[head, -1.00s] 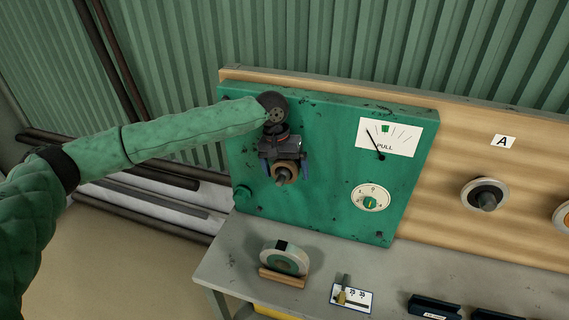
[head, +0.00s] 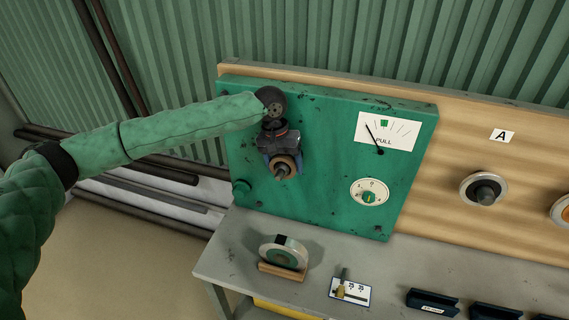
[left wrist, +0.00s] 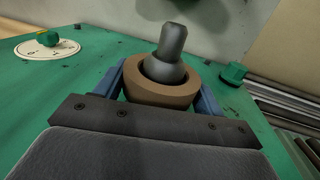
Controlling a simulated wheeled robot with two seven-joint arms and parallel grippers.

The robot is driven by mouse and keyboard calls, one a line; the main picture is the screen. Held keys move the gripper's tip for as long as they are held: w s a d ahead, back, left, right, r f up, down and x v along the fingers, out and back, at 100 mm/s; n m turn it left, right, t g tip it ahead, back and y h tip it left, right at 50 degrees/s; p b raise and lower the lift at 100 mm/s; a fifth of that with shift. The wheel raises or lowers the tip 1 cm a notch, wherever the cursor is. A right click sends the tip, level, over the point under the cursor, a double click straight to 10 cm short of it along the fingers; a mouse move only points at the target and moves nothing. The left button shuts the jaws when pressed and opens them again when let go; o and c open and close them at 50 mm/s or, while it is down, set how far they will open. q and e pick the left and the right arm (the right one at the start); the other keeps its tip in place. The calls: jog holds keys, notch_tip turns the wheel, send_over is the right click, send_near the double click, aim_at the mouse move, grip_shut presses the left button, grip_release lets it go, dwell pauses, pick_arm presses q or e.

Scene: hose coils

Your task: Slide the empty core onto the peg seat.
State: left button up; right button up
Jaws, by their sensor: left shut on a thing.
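The empty core, a brown ring (left wrist: 158,94), is between the blue fingers of my left gripper (head: 284,160), which is shut on it. In the left wrist view the dark grey peg (left wrist: 172,52) comes up through the core's hole, so the core is around the peg. The core also shows at the green panel in the head view (head: 295,160), with the peg's tip (head: 281,172) sticking out. The core's back face and the seat behind it are hidden, so I cannot tell whether they touch. My right gripper is not in view.
The green panel (head: 320,200) carries a PULL gauge (head: 397,131), a dial (head: 369,192) and a green knob (head: 241,188). On the grey bench (head: 225,255) stand a roll in a wooden holder (head: 283,268), a small card (head: 351,291) and dark trays (head: 432,303). Another peg is under sign A (head: 502,135).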

aim_at(280, 170)
pick_arm(q)
jog(key=shift+s, duration=0.2)
dwell(0.3)
jog(key=shift+s+a+r+p, duration=0.1)
jog(key=shift+s+a+p, duration=0.2)
jog(key=shift+s+p, duration=0.4)
jog(key=shift+s+a+r+p, duration=0.1)
jog(key=shift+s+a+p, duration=0.15)
jog(key=shift+s+p, duration=0.4)
jog(key=shift+s+a+f+p, duration=0.1)
jog(key=shift+s+a+p, duration=0.15)
jog(key=shift+s, duration=0.5)
jog(key=shift+s+a+f+p, duration=0.1)
jog(key=shift+s+a+p, duration=0.2)
jog(key=shift+s, duration=0.45)
jog(key=shift+s+a+p, duration=0.1)
jog(key=shift+s+p, duration=0.25)
jog(key=shift+s, duration=0.4)
jog(key=s+a+p, duration=0.2)
jog(key=s, duration=0.4)
